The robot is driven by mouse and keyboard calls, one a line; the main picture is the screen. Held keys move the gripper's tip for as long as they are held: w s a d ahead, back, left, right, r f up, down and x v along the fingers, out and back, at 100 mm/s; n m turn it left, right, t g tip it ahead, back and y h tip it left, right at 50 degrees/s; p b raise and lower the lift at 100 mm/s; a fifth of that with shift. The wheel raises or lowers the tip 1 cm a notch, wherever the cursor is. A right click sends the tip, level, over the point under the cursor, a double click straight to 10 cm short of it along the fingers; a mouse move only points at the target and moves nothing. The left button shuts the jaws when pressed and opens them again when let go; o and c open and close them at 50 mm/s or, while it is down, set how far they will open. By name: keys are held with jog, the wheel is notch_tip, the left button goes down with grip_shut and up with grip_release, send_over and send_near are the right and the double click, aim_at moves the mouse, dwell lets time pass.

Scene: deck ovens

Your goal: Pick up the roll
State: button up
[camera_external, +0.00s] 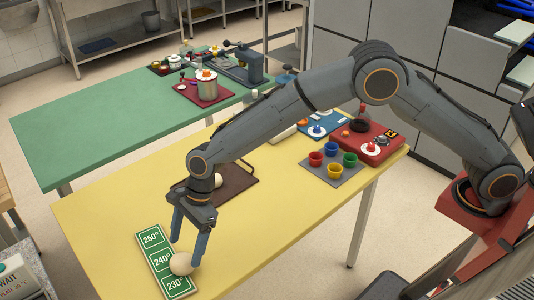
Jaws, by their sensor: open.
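A pale, rounded roll (181,264) lies on the green strip marked 250°, 240° and 230° (151,240), over its lower part between the 240° and 230° marks. My gripper (186,253) is open and points down, with its fingers around or just above the roll. One finger is at the roll's upper left and the other at its right. I cannot tell whether either finger touches it.
The yellow table (110,215) is clear left of the tray and right of my gripper. Coloured cups (331,149) on a grey mat and a red panel (376,150) stand at its far right. A green table (90,135) stands behind.

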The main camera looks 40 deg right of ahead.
aim_at(184, 256)
jog(key=shift+p+x, duration=0.8)
jog(key=shift+x, duration=1.45)
jog(key=shift+s, duration=0.15)
jog(key=shift+c, duration=0.2)
jog(key=c, duration=1.1)
